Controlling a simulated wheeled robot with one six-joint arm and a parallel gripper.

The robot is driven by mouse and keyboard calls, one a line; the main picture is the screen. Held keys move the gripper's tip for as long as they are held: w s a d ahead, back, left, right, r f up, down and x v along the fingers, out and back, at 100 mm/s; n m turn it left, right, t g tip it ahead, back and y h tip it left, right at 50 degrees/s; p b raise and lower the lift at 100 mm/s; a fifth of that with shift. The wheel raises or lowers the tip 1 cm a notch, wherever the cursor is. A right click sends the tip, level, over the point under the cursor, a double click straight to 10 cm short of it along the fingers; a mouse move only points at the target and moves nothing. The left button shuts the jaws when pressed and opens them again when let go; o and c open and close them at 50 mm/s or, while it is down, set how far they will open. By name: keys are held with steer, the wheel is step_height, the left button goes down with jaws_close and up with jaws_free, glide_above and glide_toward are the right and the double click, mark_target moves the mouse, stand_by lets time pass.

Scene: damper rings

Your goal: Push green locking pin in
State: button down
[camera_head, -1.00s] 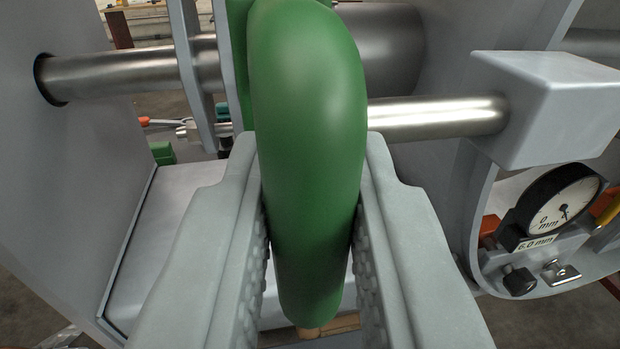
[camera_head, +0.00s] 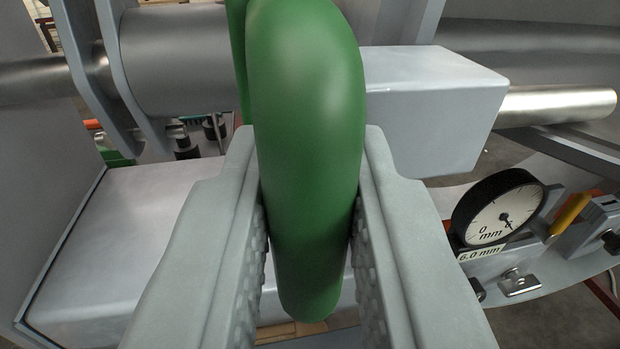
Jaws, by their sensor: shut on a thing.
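The green locking pin (camera_head: 305,150) shows as a thick rounded green handle in the middle of the view. My gripper (camera_head: 312,235) is shut on this handle, with one ridged grey finger on each side of it. A light grey block (camera_head: 440,105) stands directly to the right of the handle. A steel rod (camera_head: 560,105) sticks out of the block's right side. No bare rod shows between handle and block. The handle hides part of the block's left end, so I cannot tell whether they touch.
A dial gauge (camera_head: 500,215) above a "6.0 mm" label (camera_head: 482,254) sits at the right. A thick grey cylinder (camera_head: 180,60) and upright plates (camera_head: 110,85) stand behind on the left. A flat grey box (camera_head: 110,235) lies at lower left.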

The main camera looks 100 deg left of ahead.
steer(key=shift+w+r, duration=0.15)
steer(key=c, duration=1.4)
jaws_free()
steer(key=shift+w, duration=0.15)
steer(key=d, duration=0.5)
steer(key=w+d, duration=0.1)
steer(key=d, duration=1.1)
steer(key=shift+w+d, duration=0.15)
steer(key=shift+w, duration=0.05)
